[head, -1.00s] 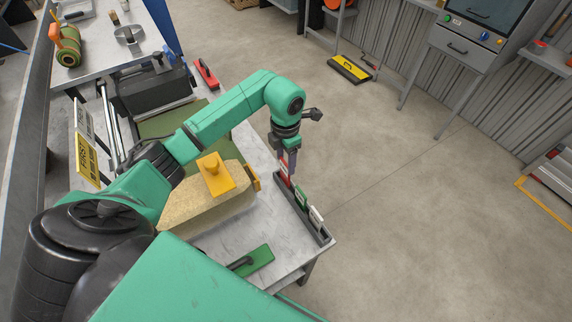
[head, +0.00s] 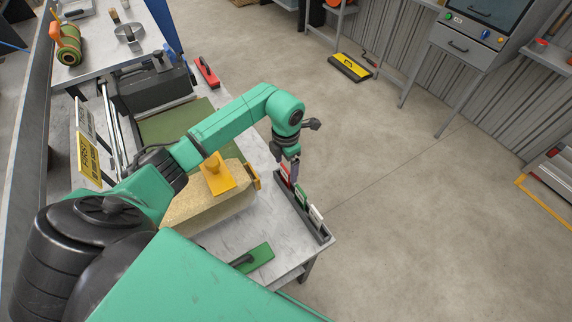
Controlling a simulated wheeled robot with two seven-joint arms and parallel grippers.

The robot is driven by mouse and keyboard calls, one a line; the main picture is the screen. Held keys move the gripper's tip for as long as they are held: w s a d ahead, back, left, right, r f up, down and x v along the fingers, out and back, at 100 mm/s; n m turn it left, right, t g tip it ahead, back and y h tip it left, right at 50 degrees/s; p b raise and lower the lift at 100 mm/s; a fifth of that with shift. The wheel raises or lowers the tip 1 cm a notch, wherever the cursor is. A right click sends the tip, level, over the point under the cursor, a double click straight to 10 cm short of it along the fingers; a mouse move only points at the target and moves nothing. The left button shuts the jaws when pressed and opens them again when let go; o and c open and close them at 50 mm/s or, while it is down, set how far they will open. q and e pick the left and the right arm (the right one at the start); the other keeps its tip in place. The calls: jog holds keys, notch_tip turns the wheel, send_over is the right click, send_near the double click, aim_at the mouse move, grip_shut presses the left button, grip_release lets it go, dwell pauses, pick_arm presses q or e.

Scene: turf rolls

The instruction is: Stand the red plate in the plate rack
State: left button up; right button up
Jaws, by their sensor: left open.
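The dark plate rack (head: 318,232) stands along the right edge of the grey workbench, with several slots in a row. The red plate (head: 285,168) stands upright at the rack's far end, partly hidden by my gripper. A green plate (head: 301,195) and a white plate (head: 316,214) stand in the slots nearer to me. My left gripper (head: 294,174) is open and points down at the far end of the rack, close beside the red plate. Whether its fingers touch the plate is too small to tell. My right gripper is not in view.
A straw-coloured block (head: 205,213) with an orange-yellow handled tool (head: 217,178) on it lies left of the rack. A green float (head: 258,257) lies at the bench's front, a red one (head: 206,73) at the back. Open floor lies right of the bench.

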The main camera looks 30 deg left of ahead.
pick_arm(q)
notch_tip(320, 180, up, 12)
jog(key=b, duration=0.3)
